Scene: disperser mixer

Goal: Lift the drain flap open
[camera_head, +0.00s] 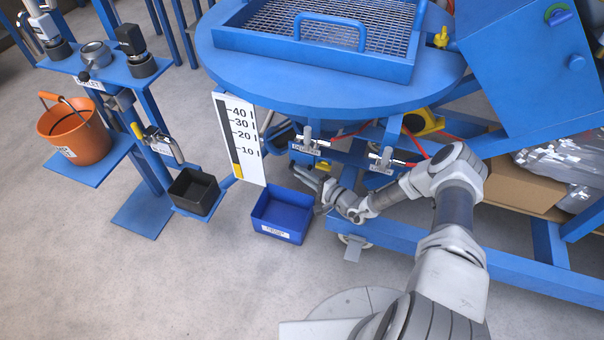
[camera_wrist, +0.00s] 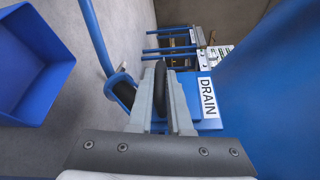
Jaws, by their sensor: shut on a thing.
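In the wrist view, a white DRAIN label (camera_wrist: 207,97) sits on a blue plate (camera_wrist: 207,124), which seems to belong to the drain flap. A dark rounded handle (camera_wrist: 160,82) stands beside the label. My gripper (camera_wrist: 161,82) has its two grey fingers on either side of this handle and is shut on it. The fingers hide part of the handle. In the head view, my gripper (camera_head: 322,194) reaches low under the blue vessel (camera_head: 320,85), just right of the blue bin (camera_head: 283,237). I cannot make out the flap in that view.
The blue bin also shows at the left of the wrist view (camera_wrist: 35,70). A black box (camera_head: 195,192) and an orange bucket (camera_head: 72,135) stand on the rack at left. A scale board (camera_head: 240,165) hangs from the vessel. The floor in front of the bin is clear.

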